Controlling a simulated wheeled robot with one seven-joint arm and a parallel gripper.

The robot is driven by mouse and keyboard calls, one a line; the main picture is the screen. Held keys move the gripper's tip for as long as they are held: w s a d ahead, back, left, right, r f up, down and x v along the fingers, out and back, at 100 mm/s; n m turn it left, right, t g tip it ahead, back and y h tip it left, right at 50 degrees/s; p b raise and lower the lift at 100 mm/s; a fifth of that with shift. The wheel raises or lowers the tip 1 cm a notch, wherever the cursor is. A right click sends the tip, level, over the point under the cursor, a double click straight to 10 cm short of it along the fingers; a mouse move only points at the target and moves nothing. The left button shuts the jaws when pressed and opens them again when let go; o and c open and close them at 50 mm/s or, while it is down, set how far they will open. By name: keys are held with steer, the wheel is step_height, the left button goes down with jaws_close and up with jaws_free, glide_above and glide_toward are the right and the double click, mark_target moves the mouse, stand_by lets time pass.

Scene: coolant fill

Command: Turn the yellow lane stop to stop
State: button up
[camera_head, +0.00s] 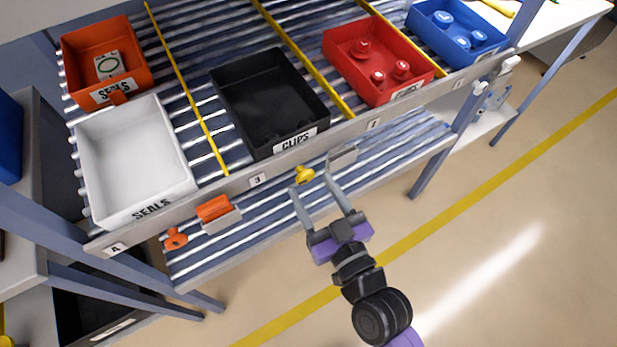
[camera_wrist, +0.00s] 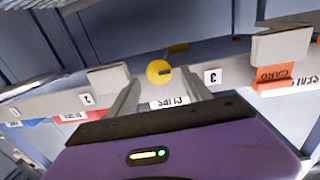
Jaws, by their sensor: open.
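The yellow lane stop (camera_head: 304,174) is a small knob on the front rail of the rack, below the black bin labelled CLIPS. In the wrist view the lane stop (camera_wrist: 158,71) shows as a round yellow disc with a small dark mark and a yellow part behind it. My gripper (camera_head: 311,182) is open, with its fingers pointing at the rail. In the wrist view my gripper (camera_wrist: 161,87) has one finger on each side of the knob in the picture. Whether the fingers touch it, I cannot tell.
The black bin (camera_head: 285,137), white bin (camera_head: 152,202), red bin (camera_head: 372,92) and blue bin (camera_head: 455,53) sit on the roller lanes. An orange knob (camera_head: 175,239) and orange card (camera_head: 213,208) are left along the rail. A grey holder (camera_head: 343,156) is close right of my fingers.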

steer(key=shift+x, duration=1.3)
steer(key=shift+c, duration=0.5)
jaws_close()
